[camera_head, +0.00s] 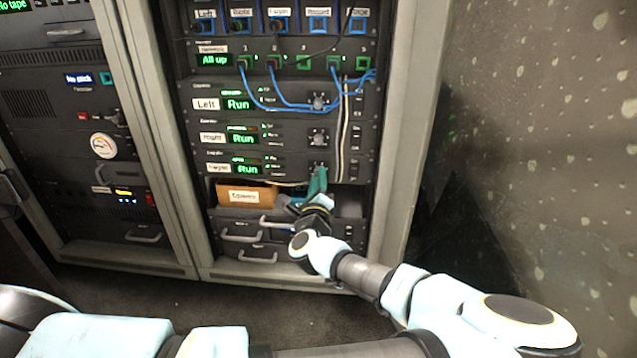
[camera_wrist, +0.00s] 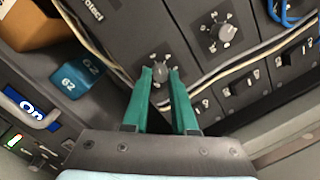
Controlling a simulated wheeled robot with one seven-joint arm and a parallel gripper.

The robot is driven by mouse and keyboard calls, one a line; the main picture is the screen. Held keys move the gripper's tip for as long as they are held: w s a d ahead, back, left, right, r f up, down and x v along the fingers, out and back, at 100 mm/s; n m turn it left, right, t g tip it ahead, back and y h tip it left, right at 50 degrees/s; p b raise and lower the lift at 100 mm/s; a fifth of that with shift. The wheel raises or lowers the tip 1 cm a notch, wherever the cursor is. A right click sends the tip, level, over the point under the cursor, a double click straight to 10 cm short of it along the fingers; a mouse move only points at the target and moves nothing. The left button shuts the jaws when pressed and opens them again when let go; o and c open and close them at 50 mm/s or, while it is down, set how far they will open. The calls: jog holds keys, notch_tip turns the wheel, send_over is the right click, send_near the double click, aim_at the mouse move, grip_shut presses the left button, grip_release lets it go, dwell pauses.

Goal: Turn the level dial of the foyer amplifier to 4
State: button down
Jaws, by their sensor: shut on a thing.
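The foyer amplifier (camera_head: 218,168) is the lowest of three similar units in the right rack and its green display reads "Run". Its level dial (camera_wrist: 159,70) is a small grey knob on a dark plate with pale marks around it. My gripper (camera_wrist: 160,76), with green fingers, is shut on this dial, one finger on each side. In the head view my gripper (camera_head: 317,181) reaches up to the dial from below. The fingers partly hide the knob, and I cannot read its setting.
An orange-brown box (camera_head: 245,194) and a blue block (camera_wrist: 78,78) sit in the bay below. Drawers with handles (camera_head: 243,234) are lower down.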

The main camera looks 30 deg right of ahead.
jog(key=shift+w+a+f+m+g+h+b, duration=0.1)
jog(key=shift+m+g+h+b, duration=0.3)
jog(key=shift+m, duration=1.65)
jog(key=shift+m+g+h+b, duration=0.1)
jog(key=shift+m+b, duration=0.5)
jog(key=shift+m, duration=1.45)
jog(key=c, duration=0.7)
grip_release()
jog(key=p+v, duration=0.1)
jog(key=v, duration=0.9)
jog(key=shift+s+a+p, duration=0.25)
jog(key=shift+s+p, duration=0.05)
